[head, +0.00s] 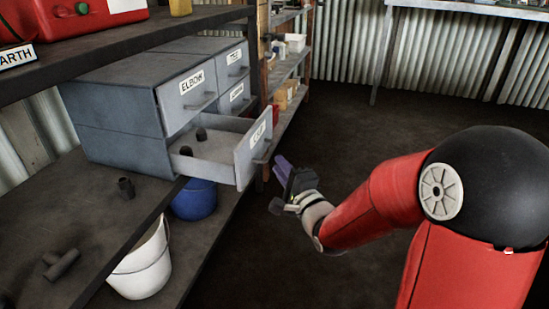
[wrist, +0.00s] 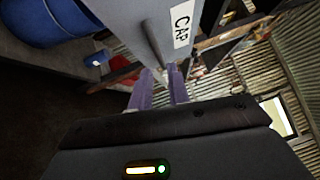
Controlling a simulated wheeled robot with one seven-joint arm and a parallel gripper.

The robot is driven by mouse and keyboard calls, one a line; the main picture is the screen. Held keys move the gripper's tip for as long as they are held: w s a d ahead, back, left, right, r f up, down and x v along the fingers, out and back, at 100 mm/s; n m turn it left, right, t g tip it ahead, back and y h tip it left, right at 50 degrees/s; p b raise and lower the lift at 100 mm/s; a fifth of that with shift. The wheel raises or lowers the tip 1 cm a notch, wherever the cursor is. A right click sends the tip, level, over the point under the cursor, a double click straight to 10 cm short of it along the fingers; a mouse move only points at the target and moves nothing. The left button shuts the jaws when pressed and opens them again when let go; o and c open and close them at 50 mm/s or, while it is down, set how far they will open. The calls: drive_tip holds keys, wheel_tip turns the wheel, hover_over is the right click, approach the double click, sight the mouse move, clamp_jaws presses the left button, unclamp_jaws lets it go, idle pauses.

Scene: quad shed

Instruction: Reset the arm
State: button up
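My arm reaches in from the right in the head view, bent at a red and black joint. My gripper (head: 283,168) is just in front of the handle side of the pulled-out drawer labelled CAP (head: 245,160). In the wrist view my two purple fingers (wrist: 160,88) stand apart with a gap between them. The front of the CAP drawer (wrist: 155,25) is close ahead, its handle by the fingertips. I cannot tell whether the fingers touch the handle. No object shows held.
The drawer holds small dark fittings (head: 201,133). The grey cabinet has other shut drawers, one labelled ELBOW (head: 190,88). A blue tub (head: 195,200) and white bucket (head: 142,265) stand below. Dark fittings lie on the shelf. The floor (head: 360,130) behind my arm is clear.

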drive_tip(key=shift+s+d+f, duration=0.1)
drive_tip(key=shift+s+d, duration=0.2)
drive_tip(key=shift+s, duration=0.35)
drive_tip(key=s+d+r+n+g+h+p, duration=0.6)
drive_tip(key=s+d+n+h, duration=0.2)
drive_tip(key=s+r+n+g+p, duration=0.1)
drive_tip(key=s+n+g, duration=0.2)
drive_tip(key=s, duration=0.5)
drive_tip(key=s+d+r+n+g+p, duration=0.1)
drive_tip(key=s+r+n+g+p, duration=0.1)
drive_tip(key=s, duration=0.7)
drive_tip(key=shift+s+d+n+g, duration=0.3)
drive_tip(key=shift+n+g, duration=0.2)
drive_tip(key=shift+n, duration=0.3)
